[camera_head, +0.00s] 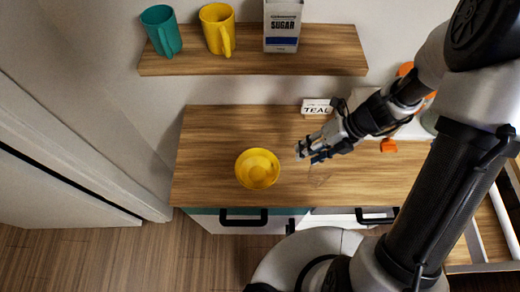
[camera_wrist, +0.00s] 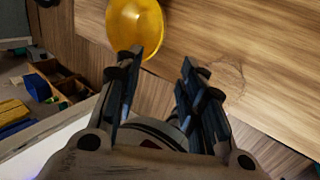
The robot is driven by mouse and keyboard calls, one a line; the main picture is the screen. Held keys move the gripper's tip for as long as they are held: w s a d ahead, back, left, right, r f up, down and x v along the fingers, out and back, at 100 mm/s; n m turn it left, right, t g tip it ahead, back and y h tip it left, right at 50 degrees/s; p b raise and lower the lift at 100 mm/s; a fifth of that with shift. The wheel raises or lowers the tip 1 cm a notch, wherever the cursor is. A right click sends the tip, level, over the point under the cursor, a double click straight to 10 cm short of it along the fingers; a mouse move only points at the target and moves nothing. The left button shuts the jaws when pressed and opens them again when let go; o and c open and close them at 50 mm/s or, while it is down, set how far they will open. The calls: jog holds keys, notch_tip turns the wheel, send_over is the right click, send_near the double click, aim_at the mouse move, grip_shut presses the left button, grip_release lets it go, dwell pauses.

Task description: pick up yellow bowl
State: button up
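The yellow bowl (camera_head: 257,169) stands upright on the wooden cabinet top, near its front edge. In the wrist view the yellow bowl (camera_wrist: 133,24) is at the top, cut off by the picture edge, beyond the left finger. My gripper (camera_head: 308,151) is to the right of the bowl in the head view, apart from it and above the cabinet top. In the wrist view my gripper (camera_wrist: 158,88) has its two fingers spread, with nothing between them.
A shelf (camera_head: 160,65) above holds a teal mug (camera_head: 161,31), a yellow mug (camera_head: 217,28) and a sugar package (camera_head: 282,26). A sign reading TEAL (camera_head: 317,107) stands behind my gripper. The cabinet top left of the bowl is clear. An open drawer (camera_wrist: 66,82) shows below.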

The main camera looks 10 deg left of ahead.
jog(key=b, duration=0.5)
send_near(275, 170)
jog(key=x, duration=0.4)
jog(key=shift+s+d+f, duration=0.25)
jog(key=shift+f, duration=0.1)
jog(key=shift+w+b+x, duration=0.2)
jog(key=shift+b+x, duration=0.45)
jog(key=shift+x, duration=0.9)
jog(key=shift+w+b+x, duration=0.15)
jog(key=shift+b+x, duration=0.5)
jog(key=shift+x, duration=0.85)
jog(key=shift+a+r, duration=0.1)
jog(key=shift+a, duration=0.05)
jog(key=shift+c, duration=0.4)
grip_shut()
